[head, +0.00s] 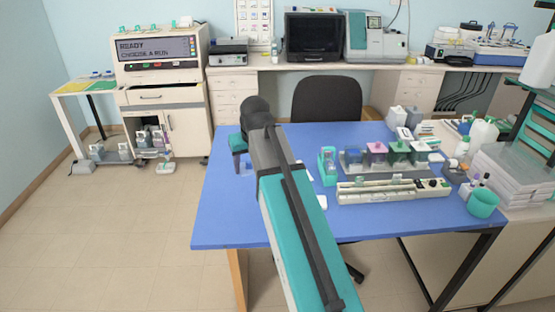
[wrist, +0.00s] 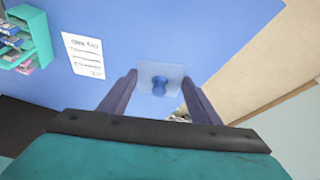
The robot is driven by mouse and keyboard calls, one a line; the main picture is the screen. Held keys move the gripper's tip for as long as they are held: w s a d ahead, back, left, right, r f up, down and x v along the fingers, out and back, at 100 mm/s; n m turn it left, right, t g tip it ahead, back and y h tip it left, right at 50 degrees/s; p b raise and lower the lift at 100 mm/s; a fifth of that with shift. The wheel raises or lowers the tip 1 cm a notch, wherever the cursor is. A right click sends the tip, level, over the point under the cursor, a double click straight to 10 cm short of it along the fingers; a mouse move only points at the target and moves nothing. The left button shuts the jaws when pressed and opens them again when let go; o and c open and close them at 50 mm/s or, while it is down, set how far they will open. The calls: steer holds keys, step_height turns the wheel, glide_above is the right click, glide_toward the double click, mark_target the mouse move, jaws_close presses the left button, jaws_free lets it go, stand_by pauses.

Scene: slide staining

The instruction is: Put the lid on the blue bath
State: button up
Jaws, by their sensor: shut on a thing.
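The lid (wrist: 147,71), a clear square plate with a blue knob, is between the fingertips of my gripper (wrist: 160,88) in the wrist view. My gripper is shut on it. In the head view the lid (head: 246,169) shows small and pale blue below my gripper (head: 242,160), over the left part of the blue table. I cannot tell whether the lid touches the table. The blue bath (head: 353,157) stands at the left end of a row of coloured baths, to the right of my gripper. Its top is too small to make out.
A teal slide rack (head: 328,166) stands between my arm and the baths; it also shows in the wrist view (wrist: 34,38). A printed card (wrist: 84,55) lies on the table. A long white tray (head: 390,191) lies in front of the baths. The table's front left is clear.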

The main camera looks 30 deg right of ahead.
steer(key=s+a+n, duration=0.1)
steer(key=s+a, duration=0.1)
steer(key=a, duration=0.8)
steer(key=shift+a+r, duration=0.25)
steer(key=shift+a, duration=0.15)
